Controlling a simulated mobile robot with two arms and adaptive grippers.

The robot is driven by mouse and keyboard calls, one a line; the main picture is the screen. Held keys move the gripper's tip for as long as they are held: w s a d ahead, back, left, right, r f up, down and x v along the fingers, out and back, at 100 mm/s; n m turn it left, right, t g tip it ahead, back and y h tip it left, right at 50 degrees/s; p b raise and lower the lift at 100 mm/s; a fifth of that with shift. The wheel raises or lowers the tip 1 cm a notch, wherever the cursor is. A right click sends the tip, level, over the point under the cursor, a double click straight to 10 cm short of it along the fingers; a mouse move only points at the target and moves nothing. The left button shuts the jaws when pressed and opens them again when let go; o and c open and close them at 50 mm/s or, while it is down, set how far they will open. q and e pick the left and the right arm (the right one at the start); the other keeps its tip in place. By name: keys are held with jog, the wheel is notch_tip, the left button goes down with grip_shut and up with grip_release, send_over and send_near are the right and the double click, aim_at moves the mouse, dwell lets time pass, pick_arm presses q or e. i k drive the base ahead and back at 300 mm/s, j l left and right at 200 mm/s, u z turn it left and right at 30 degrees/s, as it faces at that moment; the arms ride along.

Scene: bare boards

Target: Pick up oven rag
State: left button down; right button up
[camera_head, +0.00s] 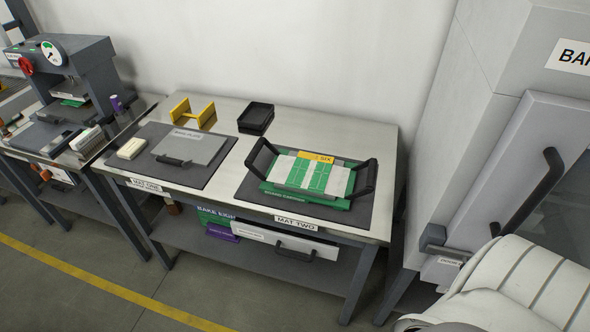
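A cream folded pad (131,148), which may be the oven rag, lies at the left edge of the dark mat labelled MAT ONE (193,179) on the metal table. I cannot tell for sure that it is cloth. It is next to a grey plate (190,146) with a dark handle. Neither of my grippers shows in the head view.
A board stack (308,175) with black handles sits on MAT TWO (263,200). A yellow stand (191,112) and black tray (256,118) stand behind. A press (75,67) is left. A large grey cabinet (520,120) with a handle is right. The floor in front is clear.

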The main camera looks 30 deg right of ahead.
aim_at(135, 145)
jog(key=z, duration=0.3)
jog(key=i+j+z, duration=0.15)
jog(key=j+z, duration=0.25)
jog(key=i+j+z, duration=0.1)
jog(key=z, duration=0.3)
jog(key=j+z, duration=0.85)
